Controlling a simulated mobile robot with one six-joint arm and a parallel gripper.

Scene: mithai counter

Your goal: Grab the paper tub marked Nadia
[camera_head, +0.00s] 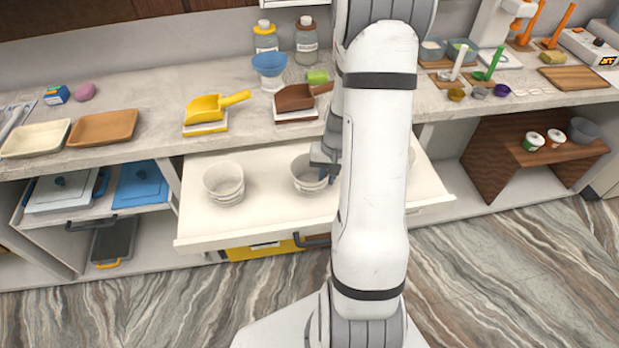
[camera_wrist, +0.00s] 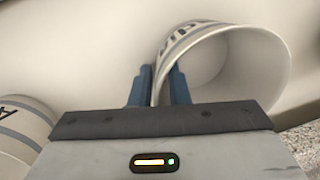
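White paper tubs stand in the open drawer. My gripper (camera_head: 326,170) is down at the middle tub (camera_head: 306,172), partly behind my own arm. In the wrist view, my gripper (camera_wrist: 160,88) has one blue finger outside and one inside the rim of a white tub (camera_wrist: 262,70). The fingers are close together with the tub's wall between them. Dark lettering runs round this tub, but only part shows and I cannot read the whole name. Another tub (camera_wrist: 22,122) with lettering lies to the left in the wrist view.
The pulled-out drawer (camera_head: 262,222) holds a left stack of tubs (camera_head: 224,182); my arm hides much of its right side. Floor in front is clear.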

